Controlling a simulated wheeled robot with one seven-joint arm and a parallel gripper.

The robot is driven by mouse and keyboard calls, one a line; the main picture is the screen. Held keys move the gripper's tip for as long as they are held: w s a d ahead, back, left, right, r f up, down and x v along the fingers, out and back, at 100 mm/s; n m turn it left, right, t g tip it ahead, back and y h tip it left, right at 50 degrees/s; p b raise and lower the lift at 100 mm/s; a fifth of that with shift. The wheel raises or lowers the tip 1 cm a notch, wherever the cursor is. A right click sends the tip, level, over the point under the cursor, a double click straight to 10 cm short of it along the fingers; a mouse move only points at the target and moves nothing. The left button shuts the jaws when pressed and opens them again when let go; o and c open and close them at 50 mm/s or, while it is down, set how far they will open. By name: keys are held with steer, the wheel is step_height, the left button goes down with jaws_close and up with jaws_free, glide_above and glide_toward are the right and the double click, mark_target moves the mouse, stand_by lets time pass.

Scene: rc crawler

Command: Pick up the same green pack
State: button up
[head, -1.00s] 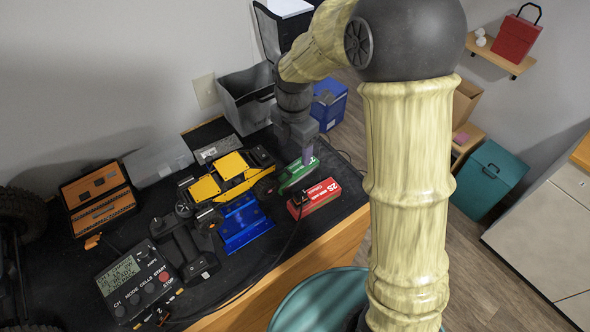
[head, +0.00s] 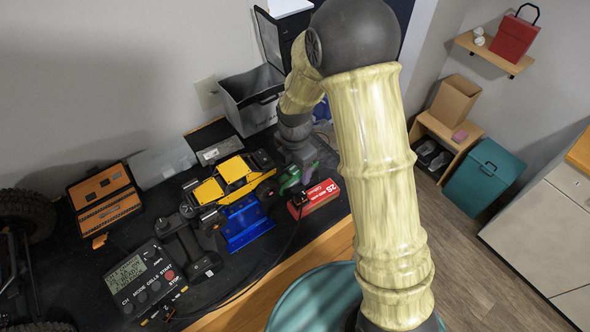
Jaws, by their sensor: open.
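The green pack (head: 288,179) lies on the dark mat by the right part of the bench, beside the yellow crawler and behind the red pack. Only parts of it show, because my gripper (head: 304,176) is in front of it. My gripper points down and is open, with its fingertips low at the pack. I cannot tell from this view whether the fingers stand on both sides of the pack or touch it.
A red 2S pack (head: 320,194) lies close to the gripper. The yellow crawler (head: 232,178) and a blue tray (head: 246,226) are to the left. A grey bin (head: 247,100) stands behind. A charger (head: 143,277) and an orange case (head: 104,202) are further left.

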steer(key=shift+f, duration=0.4)
steer(key=c, duration=1.3)
